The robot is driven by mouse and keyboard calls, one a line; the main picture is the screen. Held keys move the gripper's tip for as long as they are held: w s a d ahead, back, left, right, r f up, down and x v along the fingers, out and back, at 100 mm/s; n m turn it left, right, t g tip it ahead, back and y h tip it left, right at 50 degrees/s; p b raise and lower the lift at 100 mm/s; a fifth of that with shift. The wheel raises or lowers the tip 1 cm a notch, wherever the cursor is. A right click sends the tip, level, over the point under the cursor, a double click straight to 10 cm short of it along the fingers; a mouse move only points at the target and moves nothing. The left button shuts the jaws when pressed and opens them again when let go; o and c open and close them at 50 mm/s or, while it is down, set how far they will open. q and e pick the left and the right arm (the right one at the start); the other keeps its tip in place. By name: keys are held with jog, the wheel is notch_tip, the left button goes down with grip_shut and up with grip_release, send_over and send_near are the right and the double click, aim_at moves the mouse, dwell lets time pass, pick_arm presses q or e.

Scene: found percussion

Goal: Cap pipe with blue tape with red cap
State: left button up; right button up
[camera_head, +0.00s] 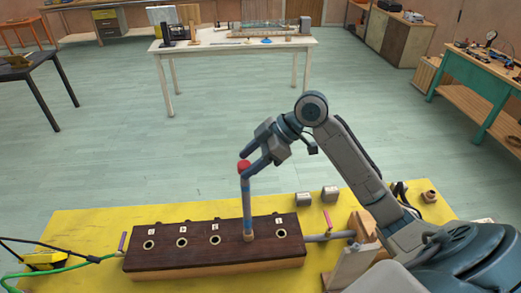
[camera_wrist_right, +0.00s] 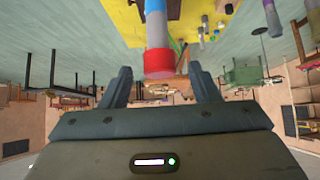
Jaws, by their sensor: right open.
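The pipe with blue tape (camera_head: 246,206) stands upright in a hole of the dark wooden block (camera_head: 170,255). The red cap (camera_head: 244,166) sits at the pipe's top end. In the right wrist view the red cap (camera_wrist_right: 160,65) covers the end of the grey pipe (camera_wrist_right: 158,33), whose blue band shows further along. My right gripper (camera_head: 247,162) is at the height of the cap. In its wrist view my right gripper (camera_wrist_right: 160,80) is open, with a finger on each side of the cap and gaps between. My left gripper is out of view.
The block stands on a yellow table (camera_head: 90,220); its other labelled holes hold no pipes. Two small grey blocks (camera_head: 303,199) lie behind its right end. A grey horizontal pipe (camera_head: 330,236) lies at its right. A green hose (camera_head: 75,264) is at the left.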

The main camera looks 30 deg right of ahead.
jog(key=b+v, duration=0.4)
jog(key=v, duration=0.6)
jog(key=shift+d, duration=0.25)
jog(key=shift+s+r, duration=0.1)
dwell(0.3)
